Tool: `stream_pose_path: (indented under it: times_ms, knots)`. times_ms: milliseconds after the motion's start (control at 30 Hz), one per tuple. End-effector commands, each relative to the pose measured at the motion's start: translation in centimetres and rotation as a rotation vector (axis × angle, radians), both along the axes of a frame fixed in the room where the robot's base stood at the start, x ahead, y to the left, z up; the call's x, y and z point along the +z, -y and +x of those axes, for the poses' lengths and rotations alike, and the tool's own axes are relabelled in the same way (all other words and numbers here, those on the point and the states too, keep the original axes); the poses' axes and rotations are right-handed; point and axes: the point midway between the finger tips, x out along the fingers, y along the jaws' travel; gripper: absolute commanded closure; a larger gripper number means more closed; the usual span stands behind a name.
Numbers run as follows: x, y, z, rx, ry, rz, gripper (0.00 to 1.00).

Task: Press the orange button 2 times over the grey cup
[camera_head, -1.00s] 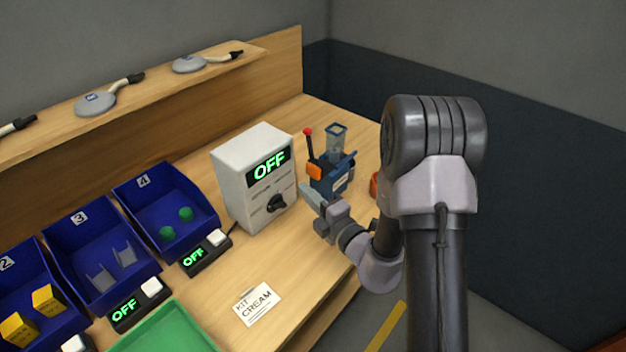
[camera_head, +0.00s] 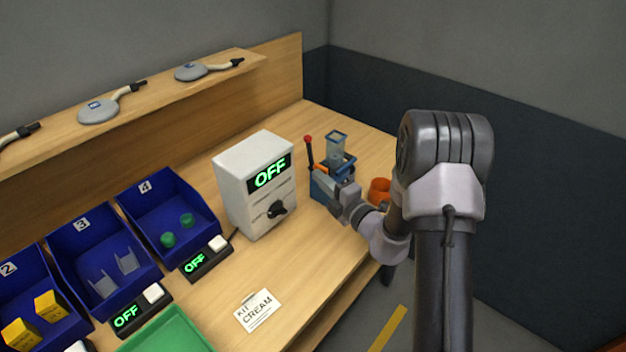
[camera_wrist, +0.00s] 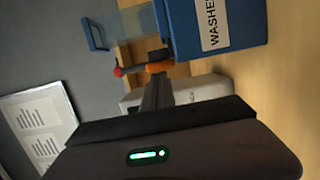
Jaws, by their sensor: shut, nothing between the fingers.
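The blue dispenser (camera_head: 320,187) stands beside the white box, with a red-knobbed lever (camera_head: 309,152) and a clear hopper on top. My gripper (camera_head: 343,192) is in front of it, shut and empty, hiding the orange button in the head view. In the wrist view the orange button (camera_wrist: 160,66) shows just past my shut fingers (camera_wrist: 158,80); I cannot tell whether they touch. The dispenser's labelled blue side (camera_wrist: 240,20) is at upper right there. I see no grey cup; an orange cup (camera_head: 380,190) stands right of the dispenser.
The white box (camera_head: 240,190) with a green OFF display and black knob stands close left of the dispenser. Blue bins (camera_head: 165,205) and small OFF switch units are further left. A kit card (camera_head: 257,310) lies on the bench, with bare wood around it.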

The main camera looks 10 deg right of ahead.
Motion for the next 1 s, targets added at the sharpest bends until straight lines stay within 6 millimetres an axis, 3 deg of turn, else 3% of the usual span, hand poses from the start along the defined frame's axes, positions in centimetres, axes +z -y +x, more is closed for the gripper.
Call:
stream_pose_path:
  times_ms: [167,1000]
  knots:
    - [0.2,1.5,1.1,-0.003,0.001,0.000,1.00]
    - [0.1,1.8,1.1,-0.009,0.004,0.001,1.00]
